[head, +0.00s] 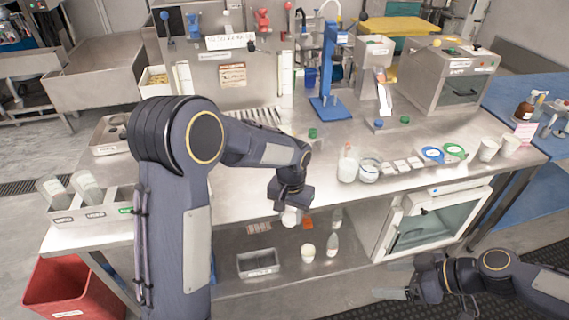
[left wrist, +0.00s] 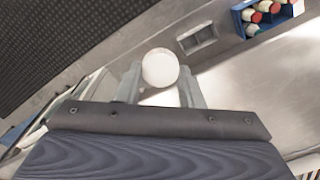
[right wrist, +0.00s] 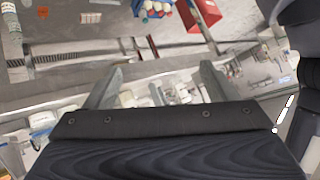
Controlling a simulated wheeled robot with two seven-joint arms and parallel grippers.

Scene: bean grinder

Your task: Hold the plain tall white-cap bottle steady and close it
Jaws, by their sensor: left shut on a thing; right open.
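My left gripper (head: 290,205) is shut on a white round-topped thing (head: 290,217) at the table's front edge. In the left wrist view the round white top (left wrist: 160,68) sits between the fingers; the rest is hidden, so I cannot tell whether it is the bottle or only a cap. A whitish bottle (head: 347,165) stands upright on the table, right of my left gripper. A pale bottle (head: 333,243) and a round white-topped container (head: 308,252) are on the lower shelf. My right gripper (head: 395,280) is open and empty, low in front of the table.
A glass jar (head: 370,168) stands beside the whitish bottle. Blue (head: 432,154) and green (head: 454,151) round items and two cups (head: 488,149) lie further right. A blue stand (head: 328,85) is behind. A white glass-fronted cabinet (head: 430,222) is under the table. The table's middle is mostly clear.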

